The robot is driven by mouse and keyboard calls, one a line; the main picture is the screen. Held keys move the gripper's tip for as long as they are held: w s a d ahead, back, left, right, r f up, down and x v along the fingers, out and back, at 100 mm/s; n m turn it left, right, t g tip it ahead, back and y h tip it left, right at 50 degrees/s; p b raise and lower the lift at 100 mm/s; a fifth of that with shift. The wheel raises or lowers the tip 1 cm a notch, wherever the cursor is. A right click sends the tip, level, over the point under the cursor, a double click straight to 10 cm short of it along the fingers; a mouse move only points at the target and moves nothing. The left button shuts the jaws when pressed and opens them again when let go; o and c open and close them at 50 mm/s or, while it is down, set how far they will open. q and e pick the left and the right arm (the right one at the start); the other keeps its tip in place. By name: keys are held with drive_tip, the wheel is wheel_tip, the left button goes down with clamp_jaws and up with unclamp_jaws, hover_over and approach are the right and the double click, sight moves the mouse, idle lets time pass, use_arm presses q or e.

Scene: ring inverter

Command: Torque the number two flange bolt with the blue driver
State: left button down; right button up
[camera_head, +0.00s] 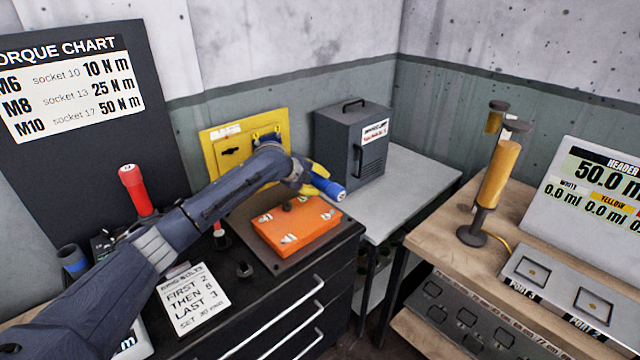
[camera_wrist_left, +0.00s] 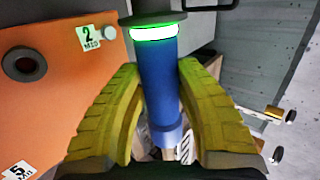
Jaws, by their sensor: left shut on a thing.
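The blue driver (camera_head: 329,187) is in my left gripper (camera_head: 316,180) above the far right part of the orange flange block (camera_head: 290,228). In the left wrist view, the yellow fingers of my left gripper (camera_wrist_left: 160,105) are shut around the blue driver (camera_wrist_left: 158,82). A green ring is lit below its dark cap. The orange block (camera_wrist_left: 45,100) lies to the left of the driver there. Its "2" tag (camera_wrist_left: 88,37) has a pale bolt head (camera_wrist_left: 108,33) beside it, apart from the driver. The driver's tip is hidden. My right gripper is not in view.
A red driver (camera_head: 137,188) stands upright at left. A notice card (camera_head: 193,300) lies on the black cabinet. A yellow panel (camera_head: 232,150) and grey box (camera_head: 352,150) stand behind the block. The grey side table (camera_head: 410,180) has bare room.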

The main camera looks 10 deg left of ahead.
use_arm(q)
drive_tip(key=shift+w+a+r, duration=0.1)
drive_tip(key=shift+w+a, duration=0.6)
drive_tip(key=shift+a, duration=0.3)
drive_tip(key=shift+w+a+r, duration=0.1)
drive_tip(key=shift+w+a, duration=0.55)
drive_tip(key=shift+a, duration=0.3)
drive_tip(key=shift+w+a, duration=0.65)
drive_tip(key=shift+a, duration=0.35)
idle(0.8)
drive_tip(key=shift+s+d, duration=0.1)
drive_tip(key=shift+d, duration=0.05)
drive_tip(key=shift+s+d+f, duration=0.1)
drive_tip(key=shift+s+d, duration=0.6)
drive_tip(key=shift+d, duration=0.35)
drive_tip(key=shift+s+d, duration=0.65)
drive_tip(key=shift+d, duration=0.35)
